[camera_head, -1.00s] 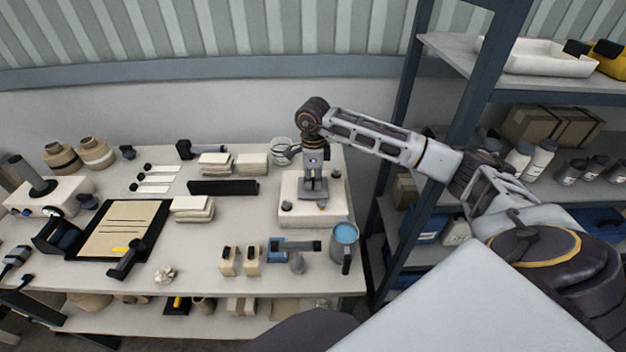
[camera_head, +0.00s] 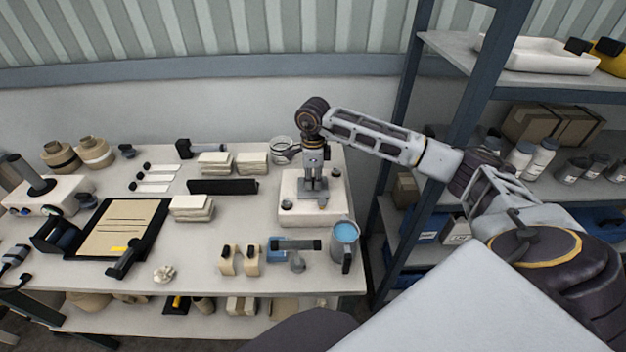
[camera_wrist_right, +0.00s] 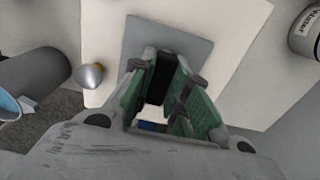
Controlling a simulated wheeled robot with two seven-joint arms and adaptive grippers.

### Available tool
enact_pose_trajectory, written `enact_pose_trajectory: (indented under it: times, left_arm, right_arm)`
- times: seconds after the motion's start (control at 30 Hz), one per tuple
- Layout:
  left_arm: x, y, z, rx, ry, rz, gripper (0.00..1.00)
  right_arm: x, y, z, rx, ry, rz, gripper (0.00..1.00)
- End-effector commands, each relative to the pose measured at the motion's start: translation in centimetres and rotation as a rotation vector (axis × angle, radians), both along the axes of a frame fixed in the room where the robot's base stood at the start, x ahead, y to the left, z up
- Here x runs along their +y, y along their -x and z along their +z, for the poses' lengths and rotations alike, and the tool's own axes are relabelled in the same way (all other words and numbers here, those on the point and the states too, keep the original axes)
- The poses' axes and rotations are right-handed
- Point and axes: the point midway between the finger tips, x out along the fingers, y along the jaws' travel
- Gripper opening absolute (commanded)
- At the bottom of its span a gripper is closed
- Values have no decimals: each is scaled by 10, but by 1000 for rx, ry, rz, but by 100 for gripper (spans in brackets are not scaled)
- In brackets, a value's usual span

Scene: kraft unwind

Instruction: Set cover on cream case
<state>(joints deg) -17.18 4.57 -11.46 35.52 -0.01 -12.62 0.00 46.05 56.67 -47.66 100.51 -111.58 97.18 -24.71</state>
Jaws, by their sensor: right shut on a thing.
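The cream case (camera_head: 310,217) is a pale low box at the right end of the table. In the right wrist view its cream top (camera_wrist_right: 235,45) surrounds a flat grey square plate (camera_wrist_right: 138,35), which looks like the cover. My right gripper (camera_head: 313,188) points down over the case. In the wrist view its green-padded fingers (camera_wrist_right: 160,92) are shut on a dark upright part above the plate, probably the cover's handle. The plate lies on or just above the case top; I cannot tell which. My left gripper is not in view.
A blue-filled mug (camera_head: 345,240) and a dark-handled tool (camera_head: 297,245) stand in front of the case. A glass jar (camera_head: 281,150) is behind it. A black bar (camera_head: 222,187) and pale stacks (camera_head: 192,208) lie to the left. Shelving (camera_head: 450,100) rises on the right.

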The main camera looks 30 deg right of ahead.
Motion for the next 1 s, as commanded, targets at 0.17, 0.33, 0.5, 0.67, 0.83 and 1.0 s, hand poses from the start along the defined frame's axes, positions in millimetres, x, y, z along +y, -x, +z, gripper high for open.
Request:
enact_pose_trajectory:
  times: [0.17,0.33,0.5,0.67,0.83,1.0]
  left_arm:
    - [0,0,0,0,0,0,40]
    - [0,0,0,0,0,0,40]
    - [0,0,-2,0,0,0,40]
    - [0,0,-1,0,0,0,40]
    - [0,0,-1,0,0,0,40]
    - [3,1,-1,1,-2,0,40]
  right_arm:
    - [0,0,1,-1,0,0,0]
    - [0,0,0,-1,0,0,0]
    - [0,0,-1,-1,1,0,18]
    - [0,0,-1,-1,1,0,39]
    - [0,0,-1,0,0,0,42]
    - [0,0,-1,0,0,0,42]
